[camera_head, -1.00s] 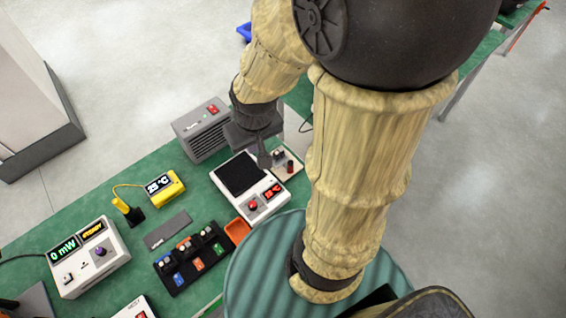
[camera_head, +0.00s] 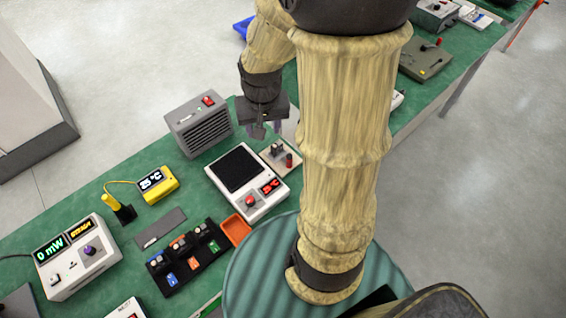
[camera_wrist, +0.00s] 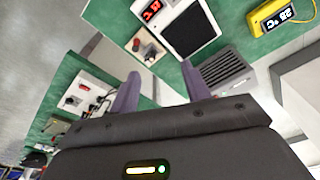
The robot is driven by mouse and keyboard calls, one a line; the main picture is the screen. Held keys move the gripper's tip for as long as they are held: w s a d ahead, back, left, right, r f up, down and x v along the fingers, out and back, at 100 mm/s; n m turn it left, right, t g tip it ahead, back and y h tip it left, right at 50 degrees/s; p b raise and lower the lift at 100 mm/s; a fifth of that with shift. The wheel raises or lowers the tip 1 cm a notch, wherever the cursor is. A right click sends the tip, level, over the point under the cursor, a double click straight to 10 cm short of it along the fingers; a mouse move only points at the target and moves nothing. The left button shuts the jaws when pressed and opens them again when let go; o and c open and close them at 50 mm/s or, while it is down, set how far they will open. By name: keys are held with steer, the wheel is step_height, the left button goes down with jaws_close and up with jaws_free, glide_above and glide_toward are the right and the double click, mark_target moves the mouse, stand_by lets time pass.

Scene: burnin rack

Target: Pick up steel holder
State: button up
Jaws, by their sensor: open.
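No part is clearly labelled as the steel holder. A small beige board (camera_head: 268,167) beside the hot plate carries a small metallic piece (camera_head: 277,149) and a red knob, and I cannot tell whether that piece is the holder. In the wrist view the board (camera_wrist: 148,47) shows just beyond the fingers. My gripper (camera_head: 258,130) is above the table behind the hot plate, near the board and apart from it. In the wrist view my gripper (camera_wrist: 161,84) has its two purple-grey fingers spread, with nothing between them.
The hot plate (camera_head: 217,171) and a grey vented box (camera_head: 203,130) stand close to my gripper. A black rack (camera_head: 190,262) with small labelled pieces, an orange tray (camera_head: 235,230), a grey plate (camera_head: 160,228) and a yellow thermometer (camera_head: 157,184) lie nearer the left.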

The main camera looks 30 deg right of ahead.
mark_target(290, 156)
steer(key=w+d+f+m+g+b, duration=0.1)
steer(key=w+d+f+m+b, duration=0.3)
steer(key=d+f, duration=0.6)
steer(key=d+m+b, duration=0.2)
steer(key=b, duration=0.1)
steer(key=shift+f+m+y, duration=0.25)
steer(key=shift+m+y, duration=0.05)
steer(key=shift+m, duration=0.1)
steer(key=f, duration=1.2)
steer(key=shift+w+a+f, duration=0.1)
steer(key=shift+w+a, duration=0.1)
steer(key=shift+f, duration=0.1)
steer(key=f, duration=0.5)
steer(key=shift+w+a, duration=0.15)
steer(key=shift+a, duration=0.2)
